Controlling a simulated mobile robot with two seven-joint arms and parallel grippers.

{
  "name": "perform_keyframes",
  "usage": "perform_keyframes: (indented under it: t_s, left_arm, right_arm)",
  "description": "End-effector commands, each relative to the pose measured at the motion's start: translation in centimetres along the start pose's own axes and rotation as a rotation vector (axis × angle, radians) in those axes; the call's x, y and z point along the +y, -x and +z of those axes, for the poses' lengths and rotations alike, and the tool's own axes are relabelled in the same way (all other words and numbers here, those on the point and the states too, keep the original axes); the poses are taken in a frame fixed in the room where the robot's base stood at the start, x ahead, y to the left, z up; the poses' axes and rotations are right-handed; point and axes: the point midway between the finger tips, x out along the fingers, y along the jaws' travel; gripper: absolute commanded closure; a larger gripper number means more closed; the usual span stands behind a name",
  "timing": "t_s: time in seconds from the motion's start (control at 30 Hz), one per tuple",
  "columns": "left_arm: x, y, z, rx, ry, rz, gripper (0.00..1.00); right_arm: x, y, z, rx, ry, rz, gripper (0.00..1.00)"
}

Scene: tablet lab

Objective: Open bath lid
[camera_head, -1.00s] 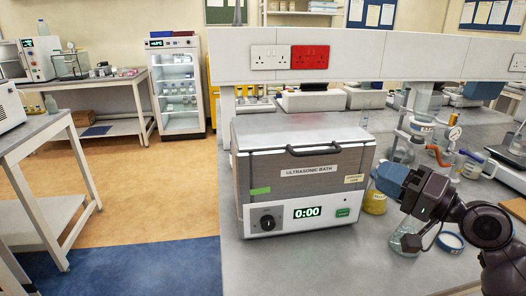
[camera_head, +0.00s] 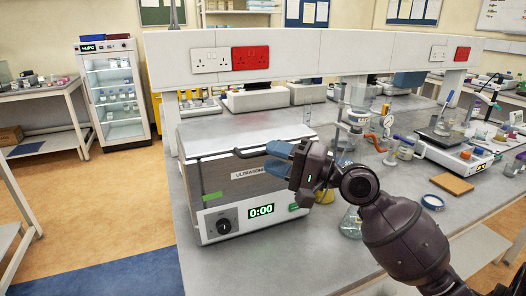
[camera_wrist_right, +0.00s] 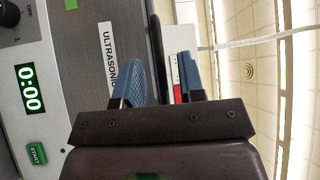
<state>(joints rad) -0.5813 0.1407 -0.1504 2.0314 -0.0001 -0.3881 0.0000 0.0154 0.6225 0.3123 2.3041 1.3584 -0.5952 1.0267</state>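The ultrasonic bath (camera_head: 222,185) stands at the bench's left end, its lid (camera_head: 235,135) down. A black handle (camera_head: 247,153) runs along the lid's front edge, partly hidden by my right gripper (camera_head: 273,157). The gripper's blue fingers are at the handle, in front of the bath. In the right wrist view, the fingers of this gripper (camera_wrist_right: 160,80) are apart, with the black handle (camera_wrist_right: 156,45) showing between them. There is a clear gap on the right finger's side; contact cannot be told. My left gripper is not in view.
A socket panel (camera_head: 300,52) runs behind the bath. Flasks, a clamp stand and a stirrer (camera_head: 455,150) stand to the right. The bench front is clear.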

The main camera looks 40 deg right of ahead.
Motion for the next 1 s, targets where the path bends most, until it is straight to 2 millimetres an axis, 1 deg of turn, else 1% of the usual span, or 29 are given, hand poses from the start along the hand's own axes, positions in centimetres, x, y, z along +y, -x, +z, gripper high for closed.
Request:
perform_keyframes:
  t_s: [0.03, 0.1, 0.3, 0.67, 0.9, 1.0]
  left_arm:
    - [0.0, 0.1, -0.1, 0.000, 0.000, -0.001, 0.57]
    - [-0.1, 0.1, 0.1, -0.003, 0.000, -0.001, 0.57]
    - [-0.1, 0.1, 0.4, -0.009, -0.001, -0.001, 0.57]
    - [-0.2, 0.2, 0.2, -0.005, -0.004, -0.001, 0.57]
    - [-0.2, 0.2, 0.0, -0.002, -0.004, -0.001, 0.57]
    - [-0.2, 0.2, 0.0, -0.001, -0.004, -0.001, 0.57]
  right_arm:
    - [-0.2, -0.7, 0.0, 0.000, 0.001, -0.003, 0.64]
    - [-0.1, -1.4, 0.0, 0.000, -0.001, -0.002, 0.64]
    - [0.0, -2.8, 0.0, 0.000, -0.001, -0.001, 0.64]
    - [0.0, -3.1, 0.0, 0.001, 0.000, 0.001, 0.64]
    - [0.0, -3.1, 0.0, 0.001, 0.000, 0.001, 1.00]
    - [0.0, -3.1, 0.0, 0.001, 0.000, 0.001, 1.00]
